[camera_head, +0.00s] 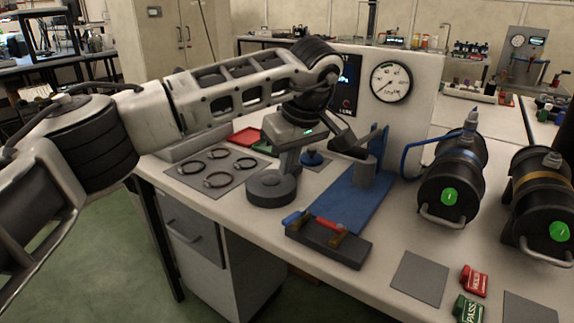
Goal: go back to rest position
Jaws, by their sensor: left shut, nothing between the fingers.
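My left arm comes in from the left and reaches over the workbench (394,232). My left gripper (350,142) is in front of the white gauge panel, above the bench top. Its fingers are shut with nothing between them. They overlap the view of a grey cylinder (364,171) on the blue fixture (352,200); I cannot tell whether they touch it. My right gripper is not in view.
Two black sealed cylinders (452,178) (541,203) stand at right. A round dial (391,82) is on the panel. A mat with several rings (240,180) lies left of a black round base (270,189). Red (474,281) and green (467,309) tags lie at front right.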

